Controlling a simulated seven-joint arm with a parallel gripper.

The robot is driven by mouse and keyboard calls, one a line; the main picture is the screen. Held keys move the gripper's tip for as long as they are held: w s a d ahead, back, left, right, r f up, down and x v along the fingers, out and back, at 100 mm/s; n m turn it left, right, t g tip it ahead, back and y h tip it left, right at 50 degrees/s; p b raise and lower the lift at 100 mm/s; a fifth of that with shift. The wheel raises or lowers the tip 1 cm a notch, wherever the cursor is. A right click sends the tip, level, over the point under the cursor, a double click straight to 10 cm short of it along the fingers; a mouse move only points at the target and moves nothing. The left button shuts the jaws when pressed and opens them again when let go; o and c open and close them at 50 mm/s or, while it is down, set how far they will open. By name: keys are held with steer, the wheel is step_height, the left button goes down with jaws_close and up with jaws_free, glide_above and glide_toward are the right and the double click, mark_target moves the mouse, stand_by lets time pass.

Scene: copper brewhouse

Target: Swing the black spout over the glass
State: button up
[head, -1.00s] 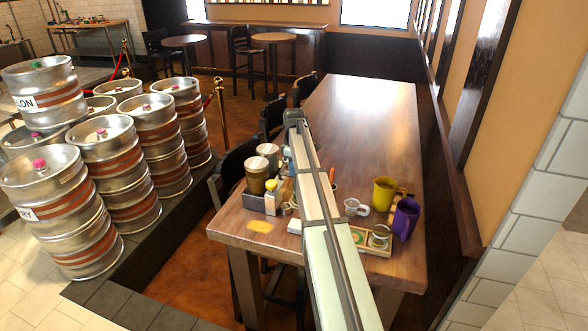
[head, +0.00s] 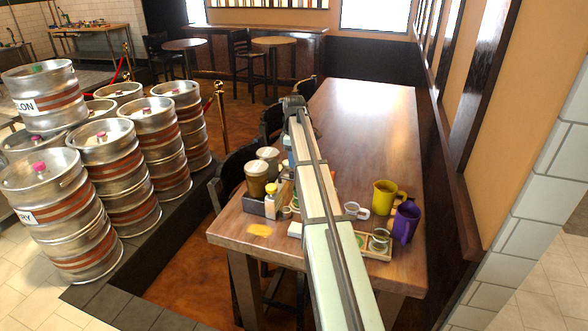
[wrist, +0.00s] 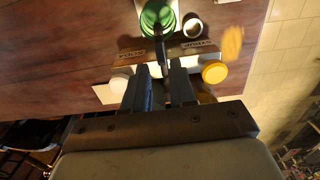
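In the wrist view, a narrow black bar, which looks like the spout (wrist: 160,46), runs from a round green vessel (wrist: 157,14) down towards my gripper (wrist: 160,72). The vessel may be the glass, but I cannot be sure. My two fingers stand apart, with the bar's near end in line with the gap between them. I see no clear contact on either side. In the head view my arm covers the gripper and the spout. A small clear glass (head: 380,238) on a wooden tray (head: 377,253) shows right of my arm.
A yellow mug (head: 384,197) and a purple mug (head: 405,222) stand right of my arm on the table (head: 365,120). A caddy (head: 257,206), two lidded jars and a yellow-capped bottle (head: 271,203) stand left. A white cup (wrist: 192,27) is near the green vessel. The far table is clear.

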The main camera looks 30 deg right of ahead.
step_height(320, 180, up, 8)
stand_by(0.4)
stand_by(0.4)
